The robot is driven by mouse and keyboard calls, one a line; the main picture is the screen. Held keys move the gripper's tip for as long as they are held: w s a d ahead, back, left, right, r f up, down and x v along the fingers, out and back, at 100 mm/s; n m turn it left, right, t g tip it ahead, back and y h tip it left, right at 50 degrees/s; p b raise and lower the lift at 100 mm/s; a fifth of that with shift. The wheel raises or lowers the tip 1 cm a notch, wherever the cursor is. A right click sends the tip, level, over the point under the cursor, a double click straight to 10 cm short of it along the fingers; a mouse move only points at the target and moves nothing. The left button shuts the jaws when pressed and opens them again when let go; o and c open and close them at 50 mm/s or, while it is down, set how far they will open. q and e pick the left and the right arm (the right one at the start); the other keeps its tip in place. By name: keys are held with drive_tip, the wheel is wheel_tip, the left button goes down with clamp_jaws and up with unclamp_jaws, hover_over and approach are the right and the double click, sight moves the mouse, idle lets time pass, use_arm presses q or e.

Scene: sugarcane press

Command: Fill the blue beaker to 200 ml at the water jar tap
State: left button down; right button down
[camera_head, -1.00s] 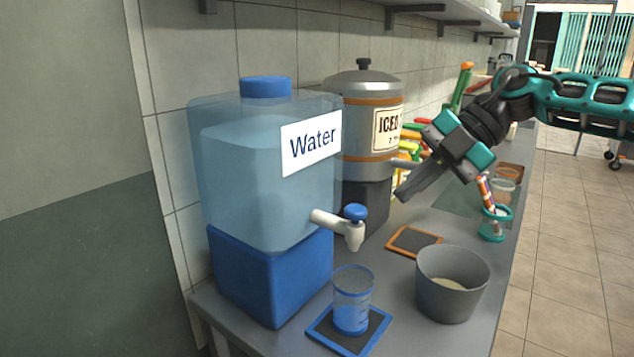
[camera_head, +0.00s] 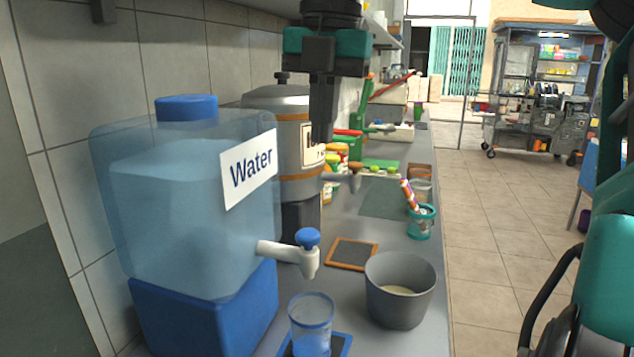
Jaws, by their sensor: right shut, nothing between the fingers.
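The water jar (camera_head: 190,200) is a clear blue tank labelled "Water" on a blue stand at the left. Its white tap with a blue knob (camera_head: 307,238) points out to the right. The blue beaker (camera_head: 311,312) is clear with a blue rim and stands upright below the tap on a blue-edged mat (camera_head: 341,346). Its lower part is near the bottom edge of the view, and I cannot read its level. My right gripper (camera_head: 321,136) points down, shut and empty, above and behind the tap, in front of the steel urn. My left gripper is not in view.
A grey bucket (camera_head: 400,300) stands right of the beaker. An orange-edged mat (camera_head: 352,253) lies empty behind it. A steel urn (camera_head: 278,105) is behind the jar. A teal holder with straws (camera_head: 421,222) stands near the counter's right edge. Floor is open at right.

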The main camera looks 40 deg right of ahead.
sight(315, 235)
use_arm(q)
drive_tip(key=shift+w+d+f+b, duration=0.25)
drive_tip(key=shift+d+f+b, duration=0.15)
drive_tip(key=shift+b, duration=0.55)
use_arm(e)
drive_tip(key=f, duration=0.9)
drive_tip(key=w+f, duration=0.1)
drive_tip(key=f, duration=0.3)
drive_tip(key=shift+a+f, duration=0.15)
drive_tip(key=shift+f, duration=0.1)
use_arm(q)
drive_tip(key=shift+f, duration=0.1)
use_arm(e)
drive_tip(key=shift+f, duration=0.1)
